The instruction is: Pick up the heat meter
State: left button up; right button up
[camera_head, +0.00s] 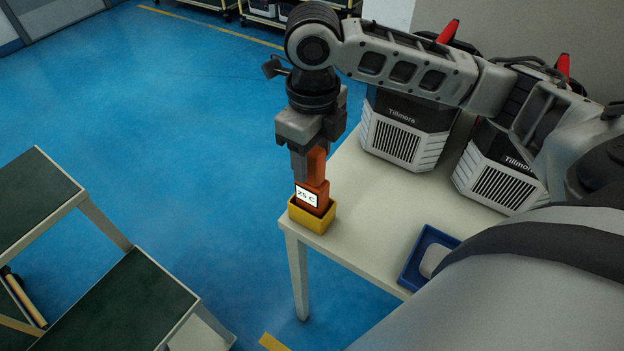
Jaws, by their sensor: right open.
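The heat meter (312,198) is orange with a small white display reading "25 C". It stands upright in a yellow holder (313,217) at the near left corner of the white table (365,235). My right gripper (308,172) points down over it, with its fingers at the meter's upper part. The fingers are open; the far finger is partly hidden, and I cannot tell whether either touches the meter. My left gripper is not in view.
Two dark and white Tillmora units (400,135) stand at the back of the table. A blue tray (420,262) with a pale item lies near its front edge. A green-topped rack (125,305) stands at left. Blue floor between is clear.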

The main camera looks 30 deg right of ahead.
aim_at(312, 187)
jog(key=shift+f, duration=1.35)
grip_shut()
jog(key=shift+r, duration=0.1)
